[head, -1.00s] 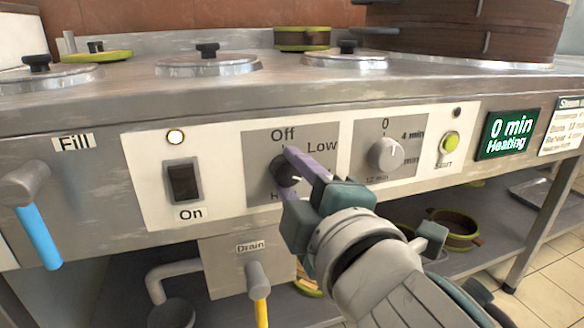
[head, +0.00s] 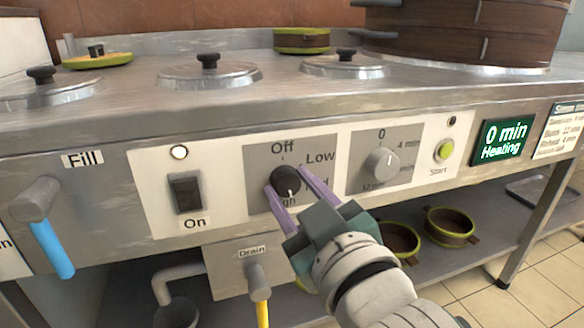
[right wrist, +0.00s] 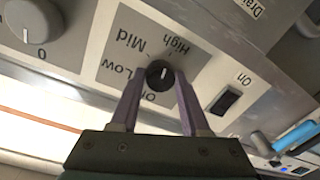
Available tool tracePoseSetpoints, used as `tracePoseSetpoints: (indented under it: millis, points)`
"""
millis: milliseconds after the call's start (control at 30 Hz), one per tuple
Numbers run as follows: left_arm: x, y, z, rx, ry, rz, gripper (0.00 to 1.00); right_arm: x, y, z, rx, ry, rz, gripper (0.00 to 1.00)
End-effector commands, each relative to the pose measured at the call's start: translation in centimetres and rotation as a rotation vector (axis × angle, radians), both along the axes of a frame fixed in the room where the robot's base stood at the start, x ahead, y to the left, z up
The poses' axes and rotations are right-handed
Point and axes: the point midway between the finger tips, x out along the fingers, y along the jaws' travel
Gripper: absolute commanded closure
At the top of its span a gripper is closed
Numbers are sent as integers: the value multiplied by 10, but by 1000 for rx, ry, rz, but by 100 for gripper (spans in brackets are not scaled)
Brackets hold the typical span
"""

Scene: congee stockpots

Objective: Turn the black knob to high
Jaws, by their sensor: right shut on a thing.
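The black knob (head: 286,181) is on the stove's front panel, on a grey plate marked Off, Low, Mid and High. Its white mark points down toward the High label in the head view. In the right wrist view the knob (right wrist: 160,74) shows its mark pointing up, toward the High side. My right gripper (head: 295,191) has its two purple fingers on either side of the knob and is shut on it. The fingers also flank the knob in the right wrist view (right wrist: 158,88). My left gripper is not in view.
Left of the knob is the black On switch (head: 186,192); right is the grey timer knob (head: 382,161) and green Start button (head: 444,151). The blue Fill lever (head: 52,248) and yellow Drain lever (head: 262,312) stick out. A green display (head: 505,139) reads 0 min Heating.

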Motion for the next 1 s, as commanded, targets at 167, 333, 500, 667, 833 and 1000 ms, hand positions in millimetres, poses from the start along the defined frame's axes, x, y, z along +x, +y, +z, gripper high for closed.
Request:
tracePoseSetpoints:
  millis: [167,333,500,667,833,1000]
  points:
    - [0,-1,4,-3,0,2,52,0,0,1,103,33,1,100]
    - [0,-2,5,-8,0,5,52,0,0,1,167,52,1,100]
    - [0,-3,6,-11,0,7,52,0,0,0,201,63,1,100]
    - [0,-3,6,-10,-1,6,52,0,0,0,211,67,1,100]
    - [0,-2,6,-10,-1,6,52,0,0,0,212,68,1,100]
    - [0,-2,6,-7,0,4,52,0,0,0,212,67,0,51]
